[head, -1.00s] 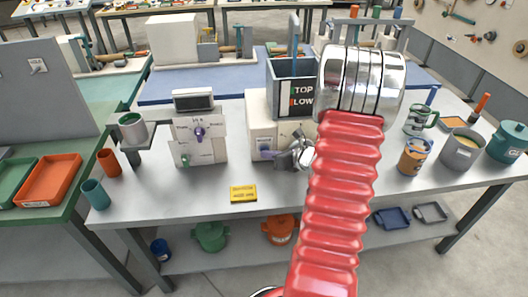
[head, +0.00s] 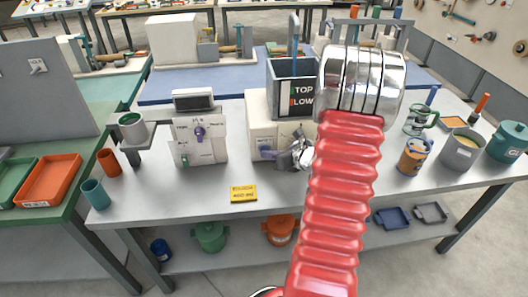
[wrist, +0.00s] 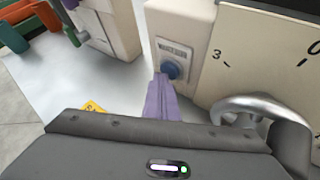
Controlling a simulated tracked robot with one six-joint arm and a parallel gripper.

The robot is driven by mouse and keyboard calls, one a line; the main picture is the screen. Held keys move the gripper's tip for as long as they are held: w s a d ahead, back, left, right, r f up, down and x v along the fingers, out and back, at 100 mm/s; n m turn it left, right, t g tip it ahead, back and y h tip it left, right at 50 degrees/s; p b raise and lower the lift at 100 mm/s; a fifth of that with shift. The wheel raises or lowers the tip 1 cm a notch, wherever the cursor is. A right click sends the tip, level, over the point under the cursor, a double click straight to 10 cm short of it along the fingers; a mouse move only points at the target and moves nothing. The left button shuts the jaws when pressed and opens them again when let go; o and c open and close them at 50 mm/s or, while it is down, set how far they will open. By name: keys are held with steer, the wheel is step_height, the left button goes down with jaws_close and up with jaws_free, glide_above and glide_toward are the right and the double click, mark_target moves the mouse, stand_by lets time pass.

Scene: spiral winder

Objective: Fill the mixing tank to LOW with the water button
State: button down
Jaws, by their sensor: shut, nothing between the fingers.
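The mixing tank (head: 291,72) is an open grey box with TOP and LOW labels on its front. It stands on a cream housing (head: 262,125); its contents cannot be made out. A round blue button (wrist: 170,68) sits under a small label plate on the cream housing in the wrist view. My gripper (wrist: 160,80) is shut, its purple fingers together with the tips at the button's lower left edge. I cannot tell whether they touch it. In the head view my gripper (head: 272,154) is at the housing's front, partly hidden by my arm.
A silver curved handle (wrist: 250,105) and a numbered dial face (wrist: 265,50) are close right of my fingers. A cream panel with knobs (head: 198,140) stands to the left. A yellow sign (head: 243,193) lies at the table's front. The table between them is clear.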

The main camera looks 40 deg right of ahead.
stand_by(0.8)
steer(key=shift+s+a, duration=0.45)
steer(key=shift+s, duration=0.25)
steer(key=shift+s+a, duration=0.7)
steer(key=shift+s, duration=0.35)
steer(key=shift+s+a, duration=0.7)
steer(key=shift+s, duration=0.3)
